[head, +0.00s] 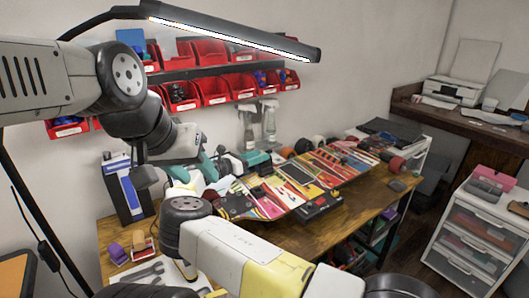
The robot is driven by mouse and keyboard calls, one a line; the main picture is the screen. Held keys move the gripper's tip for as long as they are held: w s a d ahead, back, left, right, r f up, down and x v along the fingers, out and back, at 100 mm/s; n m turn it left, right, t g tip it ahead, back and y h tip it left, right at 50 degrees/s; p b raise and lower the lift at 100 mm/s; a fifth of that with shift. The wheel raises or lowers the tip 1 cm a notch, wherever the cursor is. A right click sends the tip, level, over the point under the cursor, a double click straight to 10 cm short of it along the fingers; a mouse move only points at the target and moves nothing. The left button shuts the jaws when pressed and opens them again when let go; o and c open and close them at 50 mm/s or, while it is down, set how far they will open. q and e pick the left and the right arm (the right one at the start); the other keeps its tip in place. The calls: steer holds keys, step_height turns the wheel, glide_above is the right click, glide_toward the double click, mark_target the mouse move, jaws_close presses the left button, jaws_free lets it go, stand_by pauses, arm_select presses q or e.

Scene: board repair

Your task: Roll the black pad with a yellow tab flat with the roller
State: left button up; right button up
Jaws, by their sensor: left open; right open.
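My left arm comes in from the left under the lamp. My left gripper (145,178) is open above the left part of the bench, with its jaws small and dark in the picture. My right arm crosses the front of the bench from the lower right, and I cannot make out its gripper. I cannot pick out the black pad with a yellow tab for certain among the bench clutter. I cannot tell the roller for certain either; my arms hide part of the bench.
Red bins (214,92) hang on the wall behind, below a lit lamp (232,33). Spanners (148,272) lie at the front left. A white drawer unit (476,240) stands on the right.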

steer(key=shift+x, duration=1.2)
jaws_close()
steer(key=shift+a, duration=0.1)
stand_by(0.5)
